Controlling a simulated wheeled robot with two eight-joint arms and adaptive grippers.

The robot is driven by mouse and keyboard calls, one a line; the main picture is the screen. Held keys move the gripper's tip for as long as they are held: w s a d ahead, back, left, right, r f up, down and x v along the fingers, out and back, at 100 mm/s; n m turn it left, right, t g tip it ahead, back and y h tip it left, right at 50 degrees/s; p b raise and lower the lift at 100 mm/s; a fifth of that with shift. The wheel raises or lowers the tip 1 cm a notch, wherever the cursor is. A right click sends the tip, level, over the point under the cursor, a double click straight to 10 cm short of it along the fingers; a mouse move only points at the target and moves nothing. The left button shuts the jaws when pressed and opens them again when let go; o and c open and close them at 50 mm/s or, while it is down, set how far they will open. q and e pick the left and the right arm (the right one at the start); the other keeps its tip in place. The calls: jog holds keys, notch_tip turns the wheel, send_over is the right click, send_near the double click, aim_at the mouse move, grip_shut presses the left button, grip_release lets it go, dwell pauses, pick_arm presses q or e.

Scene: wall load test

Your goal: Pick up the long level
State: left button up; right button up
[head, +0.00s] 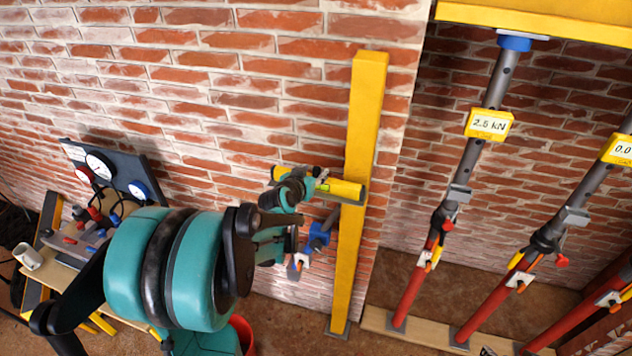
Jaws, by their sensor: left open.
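The long level is a yellow bar (345,189). It lies roughly level on a grey bracket on the yellow upright post (362,130), in front of the brick wall. My left gripper (292,208) is open at the left part of the level. Its upper teal finger overlaps the bar in the picture and hides part of it. I cannot tell whether the finger touches the level. My right gripper is not in view.
A blue clamp-like tool (318,238) hangs just below the level. Red and grey props (412,283) with yellow load displays (488,125) stand at right under a yellow beam (560,18). A gauge panel (112,168) and a cluttered bench are at left, with a red bucket (243,333) low down.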

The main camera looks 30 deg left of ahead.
pick_arm(q)
jog(key=shift+x, duration=1.5)
jog(key=shift+s+d, duration=0.1)
jog(key=shift+c, duration=0.6)
grip_shut()
